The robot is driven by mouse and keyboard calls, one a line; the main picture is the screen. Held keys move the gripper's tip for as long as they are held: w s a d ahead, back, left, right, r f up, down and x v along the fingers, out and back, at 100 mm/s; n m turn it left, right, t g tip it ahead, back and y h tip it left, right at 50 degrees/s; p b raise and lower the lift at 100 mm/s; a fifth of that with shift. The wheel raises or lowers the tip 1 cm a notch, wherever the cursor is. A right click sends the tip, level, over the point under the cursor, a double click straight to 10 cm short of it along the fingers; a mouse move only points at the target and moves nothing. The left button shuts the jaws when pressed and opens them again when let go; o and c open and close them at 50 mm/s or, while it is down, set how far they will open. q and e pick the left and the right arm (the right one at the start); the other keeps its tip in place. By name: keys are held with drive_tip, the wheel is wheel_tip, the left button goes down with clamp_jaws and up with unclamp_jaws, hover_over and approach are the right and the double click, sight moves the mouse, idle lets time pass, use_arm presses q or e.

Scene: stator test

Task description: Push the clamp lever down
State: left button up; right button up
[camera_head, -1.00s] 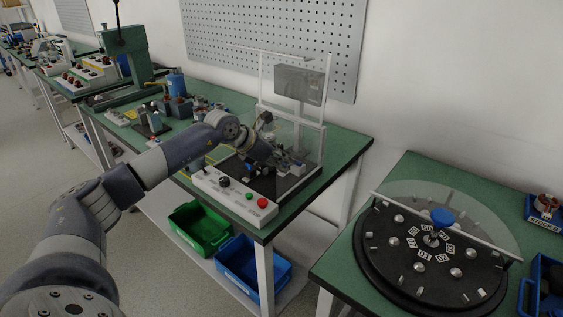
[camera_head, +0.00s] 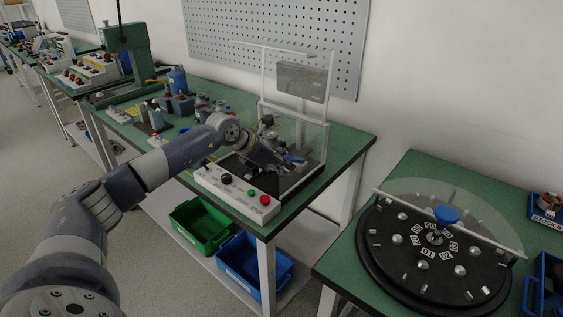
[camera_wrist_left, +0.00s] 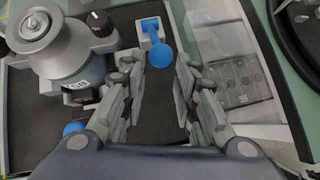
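The clamp lever is blue with a round end (camera_wrist_left: 188,68) on a light grey mount in the wrist view. It also shows as a small blue piece (camera_head: 296,159) inside the test station in the head view. My left gripper (camera_wrist_left: 160,82) is open; its fingers are spread over a dark base plate. The lever's round end lies beyond the fingertips, nearer the right finger; contact cannot be told. In the head view the left gripper (camera_head: 278,160) is inside the station. A second blue piece (camera_wrist_left: 75,128) lies left of the fingers, partly hidden. My right gripper is not seen.
A grey round housing (camera_wrist_left: 55,48) stands left of the fingers. The station has a white button panel (camera_head: 237,192) in front and a clear guard with a white frame (camera_head: 324,145). A round indexing table (camera_head: 385,270) stands on the right bench; green (camera_head: 203,222) and blue bins sit below.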

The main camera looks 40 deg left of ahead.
use_arm(q)
drive_tip(key=shift+s+r, duration=0.15)
drive_tip(key=shift+r, duration=0.25)
drive_tip(key=v, duration=1.1)
drive_tip(key=shift+s, duration=0.2)
drive_tip(key=shift+a, duration=0.1)
drive_tip(key=shift+f, duration=0.1)
